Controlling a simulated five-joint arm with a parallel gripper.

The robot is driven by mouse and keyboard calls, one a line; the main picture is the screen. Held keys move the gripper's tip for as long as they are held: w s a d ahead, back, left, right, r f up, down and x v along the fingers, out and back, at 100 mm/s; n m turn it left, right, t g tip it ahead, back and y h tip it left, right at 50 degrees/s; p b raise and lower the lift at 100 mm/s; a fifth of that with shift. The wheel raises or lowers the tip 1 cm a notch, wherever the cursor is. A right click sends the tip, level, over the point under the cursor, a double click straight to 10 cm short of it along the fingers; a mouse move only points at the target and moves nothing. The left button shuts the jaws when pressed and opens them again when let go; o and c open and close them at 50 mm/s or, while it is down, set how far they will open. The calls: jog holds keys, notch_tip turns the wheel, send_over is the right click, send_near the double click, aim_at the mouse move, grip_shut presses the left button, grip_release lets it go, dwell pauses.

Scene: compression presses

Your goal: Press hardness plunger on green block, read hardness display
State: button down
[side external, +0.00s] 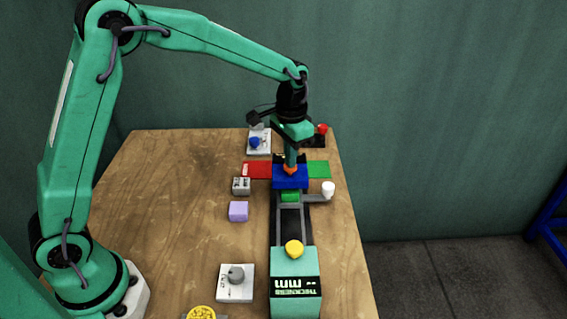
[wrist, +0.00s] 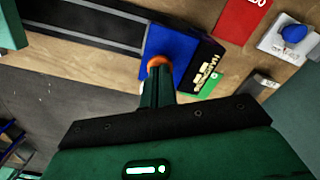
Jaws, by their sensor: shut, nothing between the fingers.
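My gripper (side external: 291,160) is shut and points down onto the orange plunger (side external: 291,169) on top of the blue press head (side external: 289,181). The tips appear to touch the plunger, though how far it is pushed in cannot be told. The green block (side external: 290,196) sits on the dark rail just in front of the blue head; I cannot tell how much is under it. In the wrist view my shut gripper (wrist: 158,75) meets the orange plunger (wrist: 159,61) on the blue head (wrist: 172,45). A black display (wrist: 207,65) beside it has pale characters I cannot read.
A thickness unit (side external: 296,280) with a yellow knob (side external: 294,249) stands at the rail's near end. A white knob (side external: 328,189) sticks out right. A lilac block (side external: 238,211), grey block (side external: 241,186), and red (side external: 257,169) and green (side external: 318,169) pads lie around. The left table is clear.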

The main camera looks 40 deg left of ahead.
jog(key=shift+f, duration=0.45)
dwell(1.0)
jog(key=shift+r, duration=3.55)
jog(key=shift+s+a+r, duration=0.15)
jog(key=shift+s+r, duration=0.2)
jog(key=shift+r, duration=0.05)
jog(key=s+a+r+n+t, duration=0.1)
jog(key=s+a+r, duration=0.15)
jog(key=s, duration=0.35)
jog(key=s+a+r+t, duration=0.1)
jog(key=s+r+t, duration=0.1)
jog(key=s+r, duration=0.25)
jog(key=s+a+f+n+t, duration=0.2)
jog(key=s, duration=1.2)
jog(key=shift+t, duration=0.3)
